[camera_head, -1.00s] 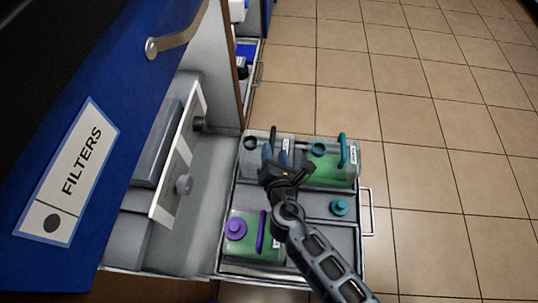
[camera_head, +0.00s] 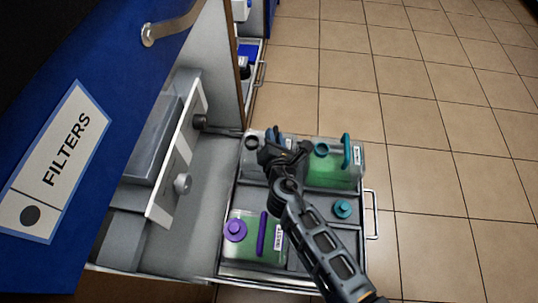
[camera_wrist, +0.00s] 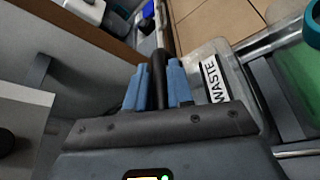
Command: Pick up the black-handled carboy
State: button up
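The black-handled carboy stands in the back left of the open drawer; its black cap (camera_head: 252,142) shows in the head view, and my gripper hides much of its body. In the wrist view its upright black handle (camera_wrist: 157,78) lies between the two blue fingertips of my gripper (camera_wrist: 157,85). The fingers sit close against the handle on both sides, with almost no gap visible, so my gripper looks shut on it. A white WASTE label (camera_wrist: 214,80) is on the pale carboy body to the right. My gripper also shows in the head view (camera_head: 284,148).
A teal-handled carboy (camera_head: 330,172) with green liquid stands close on the right. A purple-handled carboy (camera_head: 244,243) is at the front left. A teal cap (camera_head: 342,209) shows at the right.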

grip_shut()
dwell(0.3)
